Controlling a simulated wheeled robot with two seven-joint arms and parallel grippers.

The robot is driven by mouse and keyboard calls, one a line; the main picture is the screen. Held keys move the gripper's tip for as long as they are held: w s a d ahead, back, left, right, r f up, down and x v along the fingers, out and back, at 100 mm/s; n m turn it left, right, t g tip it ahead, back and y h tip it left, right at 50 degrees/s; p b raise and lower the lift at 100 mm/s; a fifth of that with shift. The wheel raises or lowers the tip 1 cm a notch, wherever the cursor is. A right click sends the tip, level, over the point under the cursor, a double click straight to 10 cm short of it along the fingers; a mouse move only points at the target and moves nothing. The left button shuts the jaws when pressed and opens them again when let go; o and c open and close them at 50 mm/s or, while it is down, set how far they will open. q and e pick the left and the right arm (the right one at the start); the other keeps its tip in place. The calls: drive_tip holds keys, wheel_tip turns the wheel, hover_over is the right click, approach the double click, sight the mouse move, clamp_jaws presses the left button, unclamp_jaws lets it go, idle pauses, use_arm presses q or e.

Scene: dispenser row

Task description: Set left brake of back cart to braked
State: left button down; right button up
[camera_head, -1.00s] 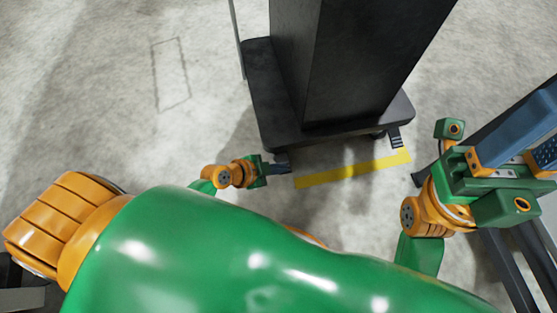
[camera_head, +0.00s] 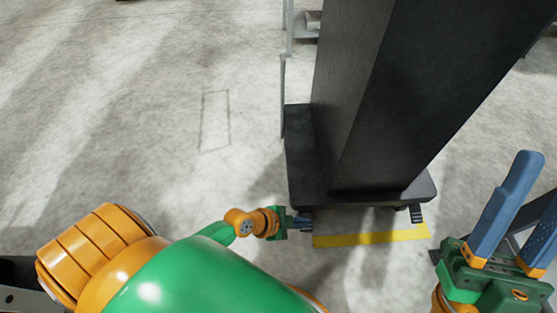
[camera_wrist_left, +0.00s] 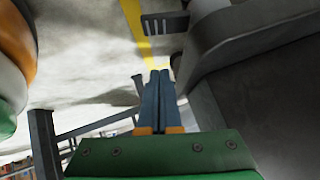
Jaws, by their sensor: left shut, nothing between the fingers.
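The black cart (camera_head: 298,150) carries a tall black block and stands on the floor above a yellow strip. My left gripper (camera_head: 306,222) is shut and empty at the cart's lower left corner. The left brake is hard to make out there, with the gripper in front. In the left wrist view a dark ribbed pedal (camera_wrist_left: 165,23) juts from the cart's edge beyond the shut fingertips (camera_wrist_left: 158,73), apart from them in the picture. Another small ribbed pedal (camera_head: 416,213) shows at the cart's lower right corner. My right gripper (camera_head: 538,190) is open and empty at the far right.
The yellow floor strip (camera_head: 370,238) lies just in front of the cart. Open concrete floor (camera_head: 130,120) stretches left of the cart. A thin grey upright (camera_head: 282,95) stands by its left side. Dark frame bars (camera_wrist_left: 95,128) show in the left wrist view.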

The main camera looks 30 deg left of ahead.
drive_tip(key=w+f+m+g+h+p, duration=0.2)
drive_tip(key=w+f+g+h, duration=0.4)
drive_tip(key=w+f+g, duration=0.35)
use_arm(q)
drive_tip(key=p+v, duration=0.2)
drive_tip(key=v, duration=0.6)
drive_tip(key=shift+s+a+r, duration=0.15)
drive_tip(key=shift+a+r, duration=0.05)
drive_tip(key=shift+a, duration=0.05)
use_arm(e)
wheel_tip(320, 180, down, 15)
drive_tip(key=s+d+m+g+h, duration=0.1)
drive_tip(key=d+g+h, duration=0.1)
drive_tip(key=g, duration=0.3)
drive_tip(key=shift+s+g, duration=0.35)
drive_tip(key=shift+s, duration=0.05)
